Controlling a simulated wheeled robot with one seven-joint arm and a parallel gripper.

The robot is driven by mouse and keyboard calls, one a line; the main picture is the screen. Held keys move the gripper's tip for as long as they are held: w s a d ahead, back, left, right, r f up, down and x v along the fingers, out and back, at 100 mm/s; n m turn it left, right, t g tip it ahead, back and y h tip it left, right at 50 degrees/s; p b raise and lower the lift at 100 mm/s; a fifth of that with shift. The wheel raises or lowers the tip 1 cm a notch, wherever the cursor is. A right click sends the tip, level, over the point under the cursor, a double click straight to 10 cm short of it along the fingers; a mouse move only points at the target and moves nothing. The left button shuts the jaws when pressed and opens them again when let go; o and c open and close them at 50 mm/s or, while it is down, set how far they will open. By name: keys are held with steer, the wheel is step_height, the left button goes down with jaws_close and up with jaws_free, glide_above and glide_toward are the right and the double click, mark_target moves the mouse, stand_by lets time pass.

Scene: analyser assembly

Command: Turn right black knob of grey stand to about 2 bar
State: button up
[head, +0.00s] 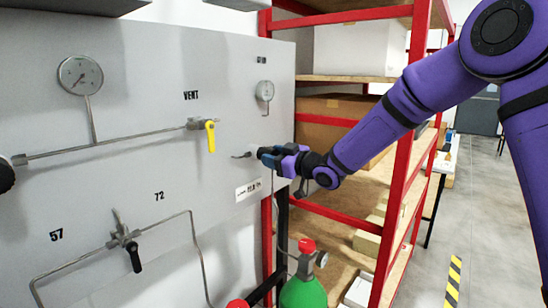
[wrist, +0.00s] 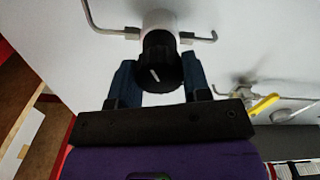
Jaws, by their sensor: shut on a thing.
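The grey stand (head: 150,170) is an upright panel with gauges, pipes and valves. Its right black knob (wrist: 160,62) shows in the wrist view between my gripper's two dark blue fingers, with a short white mark on its face. My gripper (head: 272,154) reaches the panel's right side and is shut on the knob. In the head view the gripper mostly hides the knob. A small gauge (head: 265,90) sits above the knob; its needle is too small to read. Another black knob (head: 5,175) is cut off at the left edge.
A yellow-handled valve (head: 210,135) under "VENT" and a black-handled valve (head: 134,256) are on the panel. A large gauge (head: 80,76) is at upper left. Red shelving (head: 400,170) stands close behind my arm. A green cylinder (head: 304,292) stands below.

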steer(key=shift+f, duration=0.15)
steer(key=o, duration=0.9)
steer(key=v, duration=1)
steer(key=shift+s+d, duration=0.25)
steer(key=shift+d, duration=0.1)
